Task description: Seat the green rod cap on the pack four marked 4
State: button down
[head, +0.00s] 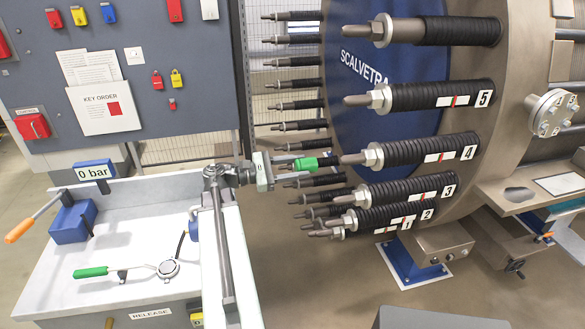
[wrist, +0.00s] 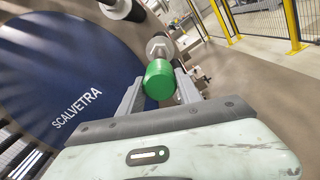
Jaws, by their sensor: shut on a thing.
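The green rod cap (head: 308,163) is held between the two fingers of my gripper (head: 294,164), which is shut on it. I cannot tell whether the cap touches or surrounds the tip. In the wrist view the cap (wrist: 159,80) sits between the finger ends, with a grey hex nut (wrist: 160,49) just behind it. The cap hides the rod there.
Packs marked 5 (head: 440,95), 3 (head: 410,189) and 2 (head: 385,217) stick out close above and below. A white bench (head: 130,215) with a green-handled tool (head: 92,272) is at left. A yellow fence (wrist: 295,25) stands at the wrist view's right.

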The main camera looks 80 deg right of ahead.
aim_at(314, 165)
jog(key=shift+w, duration=0.15)
jog(key=shift+x, duration=2.65)
jog(key=shift+x, duration=2.45)
jog(key=shift+s, duration=0.3)
jog(key=shift+x, duration=0.9)
jog(key=shift+d, duration=0.1)
jog(key=c, duration=0.7)
grip_release()
jog(key=shift+c, duration=0.2)
